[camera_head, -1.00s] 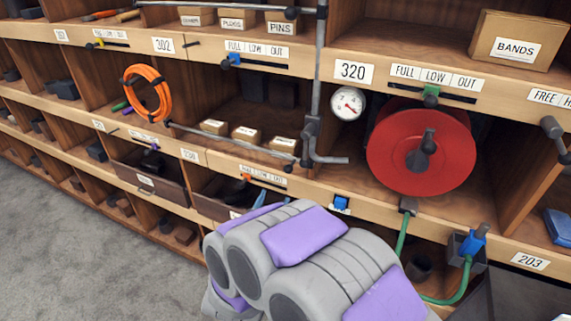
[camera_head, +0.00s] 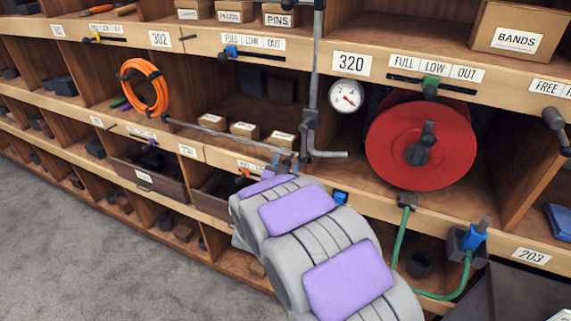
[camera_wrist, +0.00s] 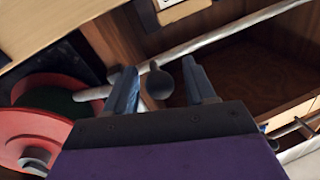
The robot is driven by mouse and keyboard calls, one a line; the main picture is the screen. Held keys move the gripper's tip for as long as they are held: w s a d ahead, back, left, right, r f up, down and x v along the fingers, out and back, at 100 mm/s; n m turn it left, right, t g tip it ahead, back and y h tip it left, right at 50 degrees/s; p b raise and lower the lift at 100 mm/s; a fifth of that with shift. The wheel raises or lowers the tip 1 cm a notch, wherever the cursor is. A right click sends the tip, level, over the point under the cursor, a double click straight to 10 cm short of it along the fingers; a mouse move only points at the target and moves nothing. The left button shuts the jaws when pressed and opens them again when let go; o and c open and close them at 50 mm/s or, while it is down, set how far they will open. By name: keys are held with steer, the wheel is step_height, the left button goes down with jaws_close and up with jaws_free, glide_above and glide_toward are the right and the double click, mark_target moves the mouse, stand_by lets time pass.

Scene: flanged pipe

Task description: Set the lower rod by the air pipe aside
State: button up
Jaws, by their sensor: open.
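The lower rod (camera_head: 225,135) is a thin grey bar along the front of the middle shelf, its right end beside the grey air pipe (camera_head: 314,90). The pipe runs upright and bends right at its foot. My gripper (camera_head: 284,162) is at the rod's right end, partly hidden by my arm. In the wrist view my gripper (camera_wrist: 160,82) has its blue fingers apart. A dark round knob (camera_wrist: 159,82), apparently the rod's end, shows between them; contact is unclear. A pale bar, apparently the rod (camera_wrist: 235,32), runs to upper right.
A red reel (camera_head: 390,150) and a pressure gauge (camera_head: 346,95) are right of the pipe. Small boxes (camera_head: 243,131) stand behind the rod, and an orange coil (camera_head: 145,88) hangs left. Drawers (camera_head: 150,180) lie below. Grey floor (camera_head: 70,240) is open at lower left.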

jaws_close()
stand_by(0.6)
